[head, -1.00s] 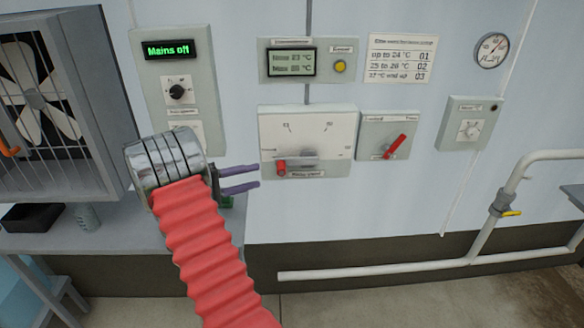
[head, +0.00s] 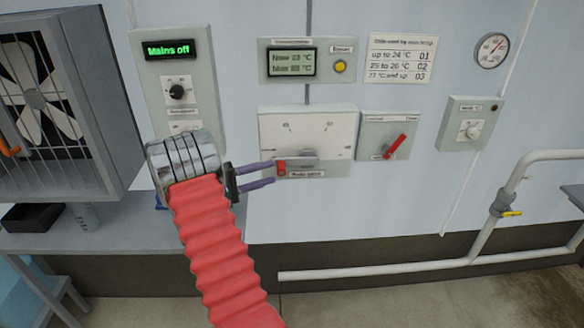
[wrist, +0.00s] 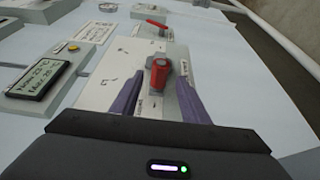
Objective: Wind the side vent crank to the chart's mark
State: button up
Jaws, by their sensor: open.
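The crank panel (head: 345,135) is a pale plate with a marked dial scale. Its crank has a grey arm (head: 310,155) and a red knob (head: 281,168) at the lower left. In the wrist view the red knob (wrist: 161,75) stands between the two purple fingers of my gripper (wrist: 160,82). My gripper (head: 271,174) is open, with gaps beside the knob in the wrist view. The chart (head: 402,58) lists up to 24 °C, 25 to 26 °C and 27 °C and up beside 01, 02 and 03. The display (head: 292,63) seems to read Now 23 °C, Max 28 °C.
A switch panel with a red lever (head: 395,146) is close right of the crank panel. A "Mains off" box (head: 167,50) and a caged fan (head: 45,95) are at left. A white pipe (head: 400,267) runs low at right. A bench (head: 120,225) is below.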

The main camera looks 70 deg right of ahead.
aim_at(297, 164)
jog(key=x, duration=0.9)
jog(key=shift+s+d, duration=0.2)
jog(key=shift+d, duration=0.1)
jog(key=shift+c, duration=0.5)
grip_shut()
jog(key=shift+a+f, duration=0.1)
